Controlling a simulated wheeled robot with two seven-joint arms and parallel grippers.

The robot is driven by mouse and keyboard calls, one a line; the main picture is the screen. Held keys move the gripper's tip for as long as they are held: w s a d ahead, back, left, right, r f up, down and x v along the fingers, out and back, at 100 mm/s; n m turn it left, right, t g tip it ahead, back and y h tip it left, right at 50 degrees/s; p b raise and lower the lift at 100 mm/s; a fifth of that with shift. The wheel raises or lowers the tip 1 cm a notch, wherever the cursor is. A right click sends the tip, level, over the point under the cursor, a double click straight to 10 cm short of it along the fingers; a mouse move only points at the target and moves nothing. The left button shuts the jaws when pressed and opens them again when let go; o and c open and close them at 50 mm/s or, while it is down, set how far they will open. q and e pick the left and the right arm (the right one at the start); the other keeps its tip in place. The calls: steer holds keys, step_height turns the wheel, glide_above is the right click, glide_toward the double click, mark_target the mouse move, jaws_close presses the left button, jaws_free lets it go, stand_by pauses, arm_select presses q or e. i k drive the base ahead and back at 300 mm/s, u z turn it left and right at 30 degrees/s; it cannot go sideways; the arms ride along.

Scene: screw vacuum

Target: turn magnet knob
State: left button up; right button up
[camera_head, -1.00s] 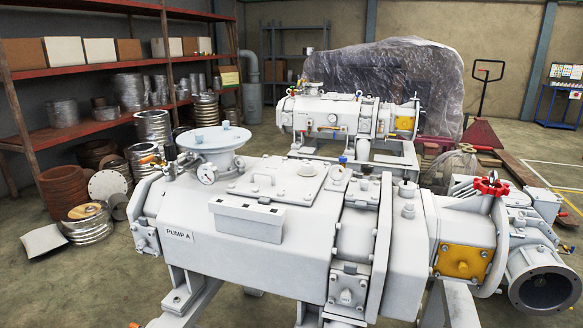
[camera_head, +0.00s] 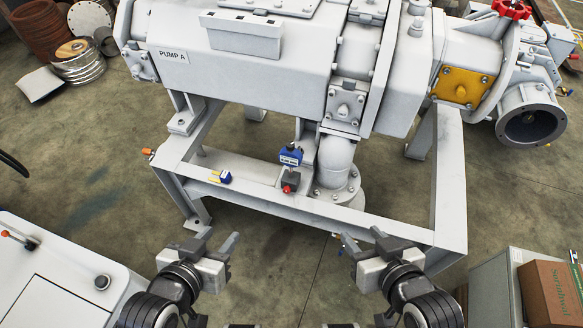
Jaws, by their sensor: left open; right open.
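I cannot tell for sure which part is the magnet knob. A blue box-like fitting (camera_head: 291,156) with a small red knob (camera_head: 289,188) below it sits on the pump frame beside the pipe elbow. A small blue and yellow piece (camera_head: 221,177) lies on the frame's front rail. A red handwheel (camera_head: 512,8) is at the top right. My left gripper (camera_head: 220,238) is open and empty, in front of the frame at lower left. My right gripper (camera_head: 362,238) is open and empty, in front of the frame's right half. Both are apart from these fittings.
The large pump body (camera_head: 250,65), labelled PUMP A, rests on a grey frame (camera_head: 280,205). A white cabinet (camera_head: 60,280) is at lower left. A cardboard box (camera_head: 548,294) stands at lower right. Floor is open left of the frame.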

mark_target(287, 188)
steer(key=u, duration=0.55)
steer(key=k, duration=1.3)
steer(key=u, duration=0.35)
steer(key=i, duration=0.95)
steer(key=u, duration=0.15)
